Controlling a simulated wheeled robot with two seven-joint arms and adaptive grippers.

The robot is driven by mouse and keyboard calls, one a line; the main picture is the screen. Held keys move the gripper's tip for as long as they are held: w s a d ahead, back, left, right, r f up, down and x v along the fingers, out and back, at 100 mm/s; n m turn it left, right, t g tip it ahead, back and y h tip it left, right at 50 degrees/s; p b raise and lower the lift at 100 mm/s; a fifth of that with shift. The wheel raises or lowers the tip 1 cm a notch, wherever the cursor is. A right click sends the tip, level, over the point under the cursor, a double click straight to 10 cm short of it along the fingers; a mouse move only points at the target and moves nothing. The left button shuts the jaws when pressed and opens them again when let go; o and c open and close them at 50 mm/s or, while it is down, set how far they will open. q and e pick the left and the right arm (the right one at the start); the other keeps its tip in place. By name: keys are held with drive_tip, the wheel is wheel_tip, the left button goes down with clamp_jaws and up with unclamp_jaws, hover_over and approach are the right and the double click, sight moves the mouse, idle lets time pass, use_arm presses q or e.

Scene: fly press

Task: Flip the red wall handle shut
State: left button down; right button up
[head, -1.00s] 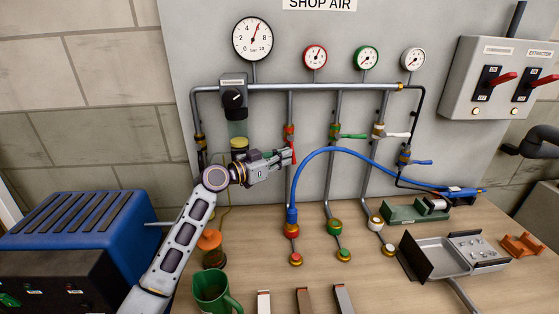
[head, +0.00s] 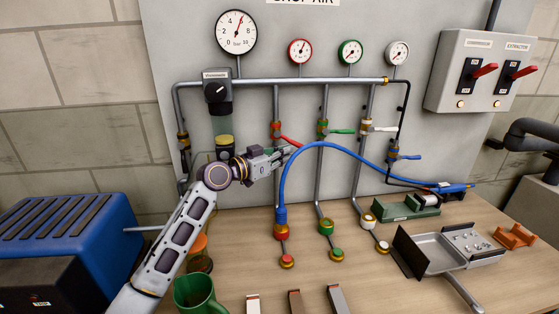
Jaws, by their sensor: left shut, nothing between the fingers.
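The red wall handle (head: 291,141) is a lever on a valve of the leftmost thin pipe, under the red-rimmed gauge. It points right and slopes a little downward, across its pipe. My left gripper (head: 291,151) is shut and empty. Its fingertips are just below the red handle, close to it; I cannot tell whether they touch. My right gripper is not in view.
Green (head: 342,131), white (head: 384,129) and blue (head: 410,157) levers sit on the pipes to the right, all pointing sideways. A blue hose (head: 318,144) arches close to the gripper. A green mug (head: 196,294) stands at the front.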

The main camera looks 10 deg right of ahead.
use_arm(q)
drive_tip(key=shift+d+r, duration=0.4)
drive_tip(key=shift+d, duration=0.5)
drive_tip(key=v, duration=1.2)
idle(0.5)
drive_tip(key=shift+f, duration=0.1)
idle(0.4)
